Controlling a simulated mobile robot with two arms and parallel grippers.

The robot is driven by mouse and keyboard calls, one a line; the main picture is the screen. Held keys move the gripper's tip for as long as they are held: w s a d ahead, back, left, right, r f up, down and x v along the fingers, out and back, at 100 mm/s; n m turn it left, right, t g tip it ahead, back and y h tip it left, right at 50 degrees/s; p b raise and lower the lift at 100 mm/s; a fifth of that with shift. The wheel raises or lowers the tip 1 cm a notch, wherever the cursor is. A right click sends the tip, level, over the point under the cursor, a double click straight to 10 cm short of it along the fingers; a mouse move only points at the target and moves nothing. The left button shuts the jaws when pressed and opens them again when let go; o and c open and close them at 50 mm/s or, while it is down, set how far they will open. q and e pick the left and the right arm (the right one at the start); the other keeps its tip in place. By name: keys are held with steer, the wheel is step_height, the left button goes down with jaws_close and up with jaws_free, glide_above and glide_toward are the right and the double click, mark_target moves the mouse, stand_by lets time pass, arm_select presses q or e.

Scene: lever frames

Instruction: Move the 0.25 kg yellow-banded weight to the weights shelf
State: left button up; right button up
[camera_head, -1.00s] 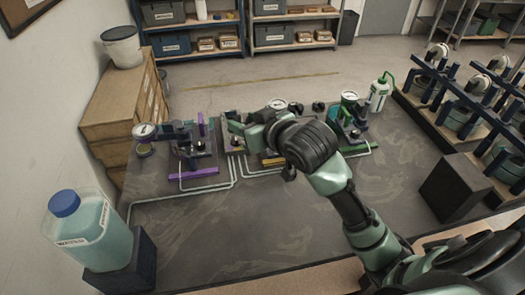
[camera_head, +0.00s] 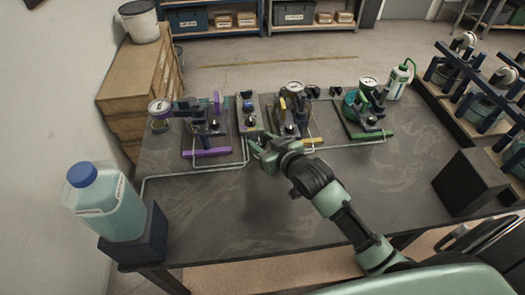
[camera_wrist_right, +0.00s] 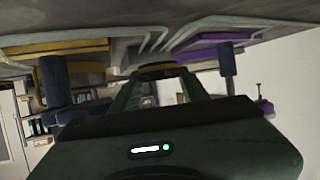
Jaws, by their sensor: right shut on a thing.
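My right gripper (camera_head: 257,145) is in front of the lever frames, low in the head view's middle. It is shut on a small dark piece with a yellow band, the yellow-banded weight (camera_wrist_right: 158,71), which shows between the fingers in the right wrist view. The gripper largely hides the weight in the head view. Just behind the gripper stands a small narrow stand (camera_head: 240,121) with small dark and yellow pieces, between the purple and yellow lever frames. I cannot tell for certain that it is the weights shelf. My left gripper is not in view.
The purple (camera_head: 207,152), yellow (camera_head: 292,117) and green (camera_head: 366,108) lever frames stand along the table's back, with pale tubing (camera_head: 200,171) in front. A blue-capped jug (camera_head: 108,205) is at left, a black block (camera_head: 469,182) at right. The table's front is clear.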

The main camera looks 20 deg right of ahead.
steer(key=shift+f, duration=2.05)
steer(key=shift+f, duration=0.15)
steer(key=o, duration=1.3)
steer(key=shift+o, duration=0.2)
